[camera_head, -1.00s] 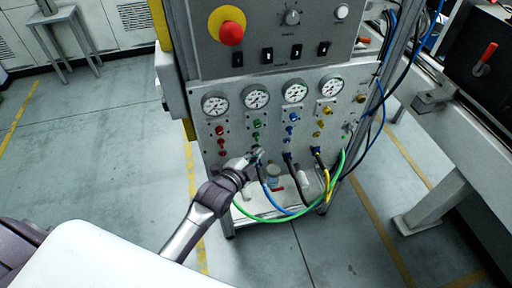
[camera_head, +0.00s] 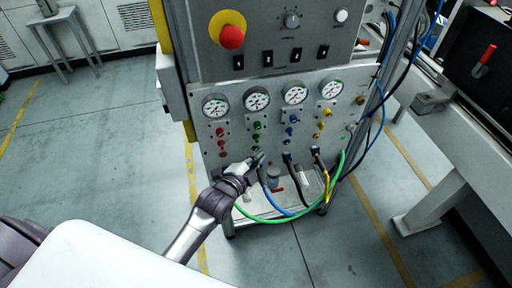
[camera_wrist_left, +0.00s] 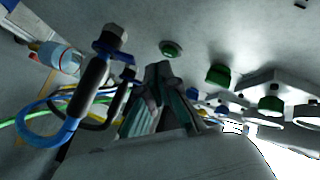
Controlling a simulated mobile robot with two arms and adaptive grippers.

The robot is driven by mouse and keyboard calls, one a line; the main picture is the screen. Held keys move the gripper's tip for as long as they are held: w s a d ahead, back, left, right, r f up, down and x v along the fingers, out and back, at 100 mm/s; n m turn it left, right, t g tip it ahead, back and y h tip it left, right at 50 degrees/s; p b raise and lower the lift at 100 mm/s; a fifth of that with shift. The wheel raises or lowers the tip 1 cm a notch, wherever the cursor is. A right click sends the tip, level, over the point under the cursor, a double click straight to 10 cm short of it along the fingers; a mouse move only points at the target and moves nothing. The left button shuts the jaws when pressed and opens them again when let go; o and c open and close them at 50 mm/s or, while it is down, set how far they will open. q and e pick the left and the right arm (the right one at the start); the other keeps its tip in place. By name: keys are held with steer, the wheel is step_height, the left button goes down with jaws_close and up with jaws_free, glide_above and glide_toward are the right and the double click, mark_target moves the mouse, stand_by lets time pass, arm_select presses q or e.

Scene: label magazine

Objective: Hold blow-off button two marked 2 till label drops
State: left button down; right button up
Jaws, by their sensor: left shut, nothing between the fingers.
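The grey pneumatic panel has a second column of green controls under a gauge. A green knob (camera_head: 256,125) shows in the head view. In the left wrist view a flat round green button (camera_wrist_left: 171,48) sits on the panel, with a taller green knob (camera_wrist_left: 218,74) to its right. No number 2 can be read. My left gripper (camera_head: 259,157) is at the lower end of the green column, by the hose fittings. Its shut, empty fingertips (camera_wrist_left: 160,70) appear just below the flat green button in the wrist view; I cannot tell whether they touch it. My right gripper is out of view.
A blue hose (camera_head: 271,200) and black, yellow and green hoses hang right of my left gripper. Red, blue and yellow knobs flank the green column. A red emergency stop (camera_head: 231,36) is above. A shelf with a small jar (camera_head: 273,181) is below.

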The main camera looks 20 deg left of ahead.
arm_select(q)
steer(key=shift+s+d, duration=0.15)
steer(key=shift+s, duration=0.05)
steer(key=s+d+p, duration=0.1)
steer(key=s+d, duration=0.1)
steer(key=shift+s+r+p, duration=0.1)
steer(key=shift+s+p, duration=0.25)
steer(key=shift+s, duration=0.05)
steer(key=shift+s+d, duration=0.4)
steer(key=shift+s, duration=0.25)
